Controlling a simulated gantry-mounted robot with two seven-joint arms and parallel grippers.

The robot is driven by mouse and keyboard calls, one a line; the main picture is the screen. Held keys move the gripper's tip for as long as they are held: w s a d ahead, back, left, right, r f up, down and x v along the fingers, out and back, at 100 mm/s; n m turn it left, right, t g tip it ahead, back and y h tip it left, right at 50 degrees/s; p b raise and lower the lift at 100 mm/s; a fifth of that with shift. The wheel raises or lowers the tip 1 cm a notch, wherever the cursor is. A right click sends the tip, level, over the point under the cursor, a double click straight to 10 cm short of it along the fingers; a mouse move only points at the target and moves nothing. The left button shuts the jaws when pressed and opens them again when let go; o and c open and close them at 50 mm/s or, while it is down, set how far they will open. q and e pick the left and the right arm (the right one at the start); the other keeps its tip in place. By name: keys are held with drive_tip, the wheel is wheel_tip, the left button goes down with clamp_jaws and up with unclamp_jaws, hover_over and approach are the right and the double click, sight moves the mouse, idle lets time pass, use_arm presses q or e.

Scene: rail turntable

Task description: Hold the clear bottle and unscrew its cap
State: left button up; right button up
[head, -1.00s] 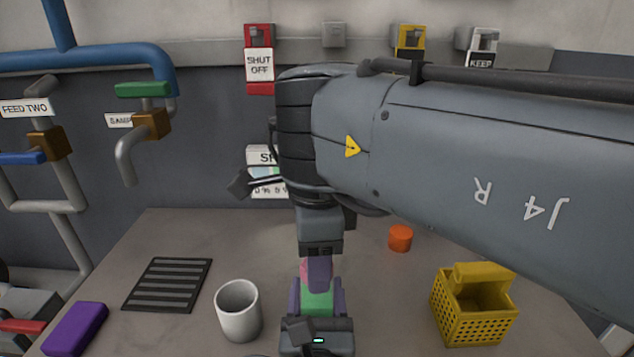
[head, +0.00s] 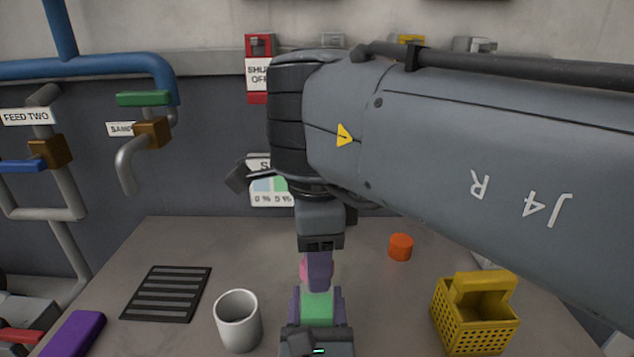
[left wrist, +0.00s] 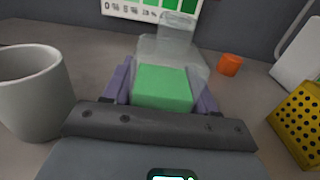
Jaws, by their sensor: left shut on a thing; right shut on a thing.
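My left gripper (left wrist: 160,92) is shut on the bottle, purple fingers on both sides of the green. In the head view my left gripper (head: 317,306) is at the bottom centre. Directly above, my right gripper (head: 318,270) points down, shut on a pink piece (head: 304,268) that looks like the cap. The clear bottle body is hard to see there.
A grey mug (head: 238,322) stands close left of my left gripper. A dark grille (head: 167,293) and a purple block (head: 72,335) are at the left. My right forearm covers the upper right.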

use_arm(q)
drive_tip(key=o, duration=1.6)
